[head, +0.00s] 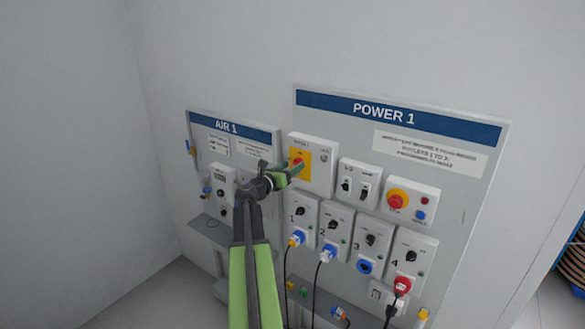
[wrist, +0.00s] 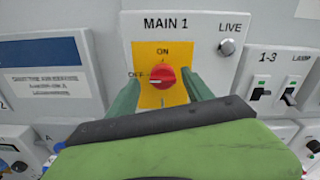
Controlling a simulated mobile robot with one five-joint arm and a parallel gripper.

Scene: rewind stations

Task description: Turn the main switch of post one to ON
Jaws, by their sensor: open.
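The main switch is a red rotary knob (wrist: 162,77) on a yellow plate (wrist: 178,52) marked ON at the top and OFF at the left, in a white box (wrist: 215,20) labelled MAIN 1. The knob's pale mark points left, to OFF. In the head view the knob (head: 297,162) sits at the upper left of the POWER 1 board (head: 450,190). My gripper (wrist: 162,90) is open, with one green finger on each side of the knob and slightly below it. I cannot tell whether the fingers touch the plate. My gripper (head: 281,176) also shows in the head view, in front of the box.
A round grey LIVE lamp (wrist: 227,47) is right of the plate. Two toggle switches (wrist: 275,93) stand further right. Numbered outlets (head: 370,240), some with plugs and cables, lie below. A red stop button (head: 396,201) is at the right. The AIR 1 board (head: 262,141) stands left.

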